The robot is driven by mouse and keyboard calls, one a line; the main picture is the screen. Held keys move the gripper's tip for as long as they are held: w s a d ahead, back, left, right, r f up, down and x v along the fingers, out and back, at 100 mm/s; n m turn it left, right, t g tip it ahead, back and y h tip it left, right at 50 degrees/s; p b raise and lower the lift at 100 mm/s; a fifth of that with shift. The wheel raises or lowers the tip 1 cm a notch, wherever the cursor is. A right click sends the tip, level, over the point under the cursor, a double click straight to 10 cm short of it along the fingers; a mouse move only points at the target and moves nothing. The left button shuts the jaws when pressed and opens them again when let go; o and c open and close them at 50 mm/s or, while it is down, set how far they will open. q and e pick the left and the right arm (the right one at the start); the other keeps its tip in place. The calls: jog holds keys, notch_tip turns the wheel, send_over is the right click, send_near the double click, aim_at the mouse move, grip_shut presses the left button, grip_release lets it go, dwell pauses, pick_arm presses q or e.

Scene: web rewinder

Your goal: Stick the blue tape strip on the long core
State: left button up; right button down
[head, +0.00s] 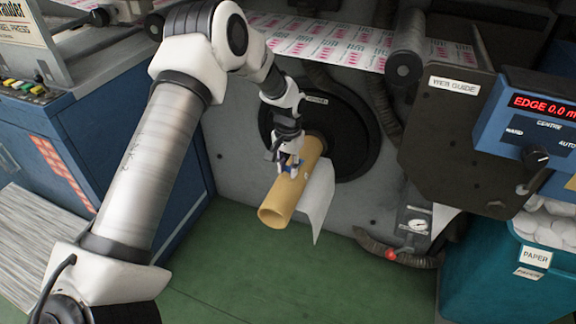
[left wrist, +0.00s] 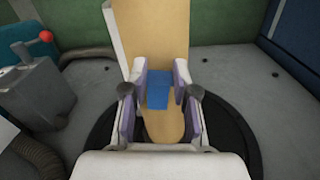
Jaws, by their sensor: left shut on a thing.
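The long core (head: 279,204) is a tan cardboard tube that sticks out from a round black disc on the machine face. It also shows in the left wrist view (left wrist: 160,45), running up from the disc. A white web end hangs beside it. My left gripper (head: 290,170) is over the core's upper side, its fingers around a blue tape strip (left wrist: 159,88). In the left wrist view the strip lies between the fingertips, in front of the core. I cannot tell whether it touches the core. My right gripper is not in view.
The black disc (head: 366,135) stands behind the core, with the hanging white web (head: 317,200) at its right. A web guide plate (head: 440,135) and a teal paper bin (head: 490,275) are at the right. The green floor below is clear.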

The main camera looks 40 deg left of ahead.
pick_arm(q)
jog(key=shift+f, duration=0.1)
jog(key=o, duration=0.8)
jog(key=shift+c, duration=0.2)
notch_tip(320, 180, up, 12)
